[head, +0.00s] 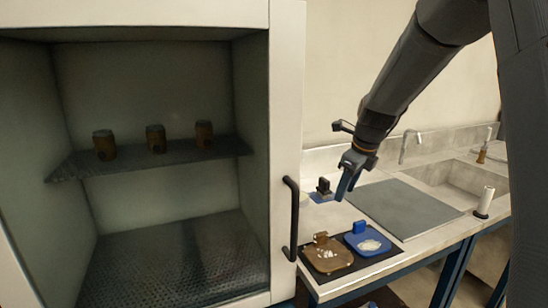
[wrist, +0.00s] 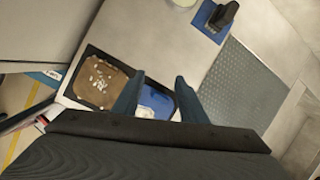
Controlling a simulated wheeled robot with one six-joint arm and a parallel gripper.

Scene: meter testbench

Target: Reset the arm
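My gripper (head: 346,187) hangs at the end of my arm above the counter, apart from everything below it. In the wrist view my gripper (wrist: 160,92) has its two fingers spread, with nothing held between them. Below it on a black mat (head: 386,262) lie a brown tray (head: 347,266) with white pieces and a blue tray (head: 386,249) with pale contents. In the wrist view the brown tray (wrist: 82,80) is left of the fingers, and the blue tray (wrist: 158,102) shows partly between them.
An open cabinet (head: 284,110) with three brown jars (head: 155,138) on its shelf (head: 130,163) stands at left, with a black handle (head: 291,215). A small black device on a blue base (head: 320,197), a grey plate (head: 400,207), a sink (head: 465,180) and a white cylinder (head: 485,200) are on the counter.

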